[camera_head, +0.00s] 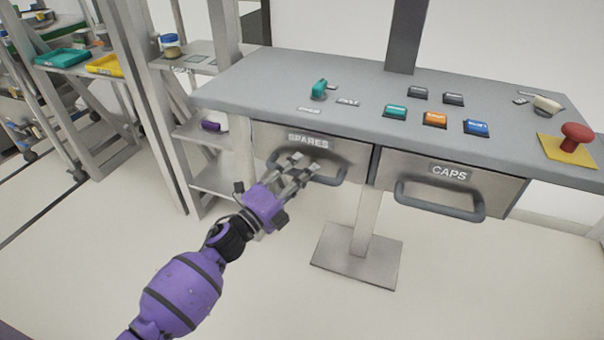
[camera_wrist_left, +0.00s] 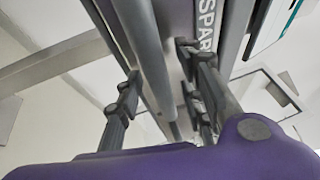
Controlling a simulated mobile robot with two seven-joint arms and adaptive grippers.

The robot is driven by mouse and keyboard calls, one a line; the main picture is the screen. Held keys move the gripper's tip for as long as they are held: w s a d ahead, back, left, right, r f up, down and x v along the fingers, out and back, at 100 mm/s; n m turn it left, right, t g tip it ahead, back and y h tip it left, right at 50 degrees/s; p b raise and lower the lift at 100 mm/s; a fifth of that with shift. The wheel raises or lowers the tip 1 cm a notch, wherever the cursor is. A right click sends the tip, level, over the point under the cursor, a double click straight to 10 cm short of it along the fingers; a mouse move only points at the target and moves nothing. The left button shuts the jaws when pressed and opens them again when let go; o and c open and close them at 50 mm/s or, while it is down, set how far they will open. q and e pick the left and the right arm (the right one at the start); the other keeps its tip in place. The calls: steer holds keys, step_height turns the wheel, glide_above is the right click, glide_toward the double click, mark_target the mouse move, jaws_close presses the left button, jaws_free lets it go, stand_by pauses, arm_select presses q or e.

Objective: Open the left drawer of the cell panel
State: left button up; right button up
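The left drawer (camera_head: 352,154), labelled SPARES, sits under the left part of the cell panel's desk (camera_head: 265,88). Its front looks closed, about level with the right drawer. Its grey bar handle (camera_head: 333,180) is partly hidden by my left gripper (camera_head: 303,168). In the left wrist view the handle (camera_wrist_left: 146,45) runs between the spread fingers of the gripper (camera_wrist_left: 160,88), with fingers on both sides and visible gaps. The gripper is open around the bar. The SPARES label (camera_wrist_left: 207,22) shows beyond the fingers. My right gripper is not in view.
The right drawer (camera_head: 500,190), labelled CAPS, has its own handle. Buttons, a green switch (camera_head: 319,89) and a red mushroom button (camera_head: 577,136) are on the desk top. A shelf rack (camera_head: 210,180) stands close left of the drawer. The floor in front is clear.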

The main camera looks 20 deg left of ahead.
arm_select(q)
jaws_close()
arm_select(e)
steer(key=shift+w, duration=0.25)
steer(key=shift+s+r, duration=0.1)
